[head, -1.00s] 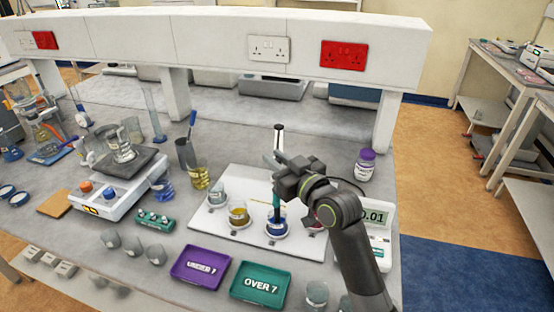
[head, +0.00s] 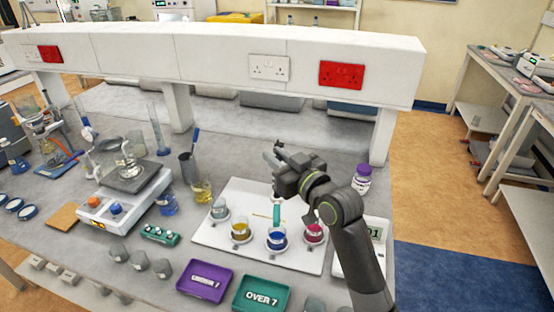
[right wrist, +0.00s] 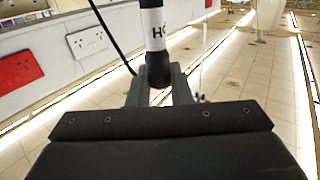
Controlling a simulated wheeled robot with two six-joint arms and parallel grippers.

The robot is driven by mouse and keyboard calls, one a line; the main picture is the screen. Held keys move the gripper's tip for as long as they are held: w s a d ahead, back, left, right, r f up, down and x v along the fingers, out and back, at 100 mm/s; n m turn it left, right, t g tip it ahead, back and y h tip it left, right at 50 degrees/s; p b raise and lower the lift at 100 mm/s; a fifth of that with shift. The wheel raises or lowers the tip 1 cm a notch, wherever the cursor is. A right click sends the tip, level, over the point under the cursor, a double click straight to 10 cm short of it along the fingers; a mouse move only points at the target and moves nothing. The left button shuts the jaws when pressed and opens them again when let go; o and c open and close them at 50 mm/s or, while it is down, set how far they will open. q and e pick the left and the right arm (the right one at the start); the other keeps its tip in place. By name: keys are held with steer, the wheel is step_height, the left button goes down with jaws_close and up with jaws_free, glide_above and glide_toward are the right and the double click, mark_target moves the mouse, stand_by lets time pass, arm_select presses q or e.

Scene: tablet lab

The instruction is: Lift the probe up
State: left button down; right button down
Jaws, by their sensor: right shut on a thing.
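The probe has a teal lower part (head: 277,213), which hangs upright just above the mouth of the beaker with blue liquid (head: 277,239). In the right wrist view the probe's white labelled section (right wrist: 153,25) stands between the fingers. My right gripper (head: 280,160) is shut on the probe, above the beakers; it also shows in the right wrist view (right wrist: 158,85). In the head view the gripper hides part of the probe. My left gripper is not in view.
Beakers with yellow (head: 240,231) and pink (head: 314,234) liquid stand either side on a white board (head: 290,256). A purple tray (head: 190,291) and a teal "OVER 7" tray (head: 245,303) lie in front. A meter (head: 350,258) is at right, under my arm.

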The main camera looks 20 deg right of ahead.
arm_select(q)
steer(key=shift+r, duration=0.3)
arm_select(e)
steer(key=shift+r, duration=0.5)
steer(key=c, duration=1.4)
jaws_free()
steer(key=shift+o, duration=0.2)
steer(key=shift+f, duration=0.1)
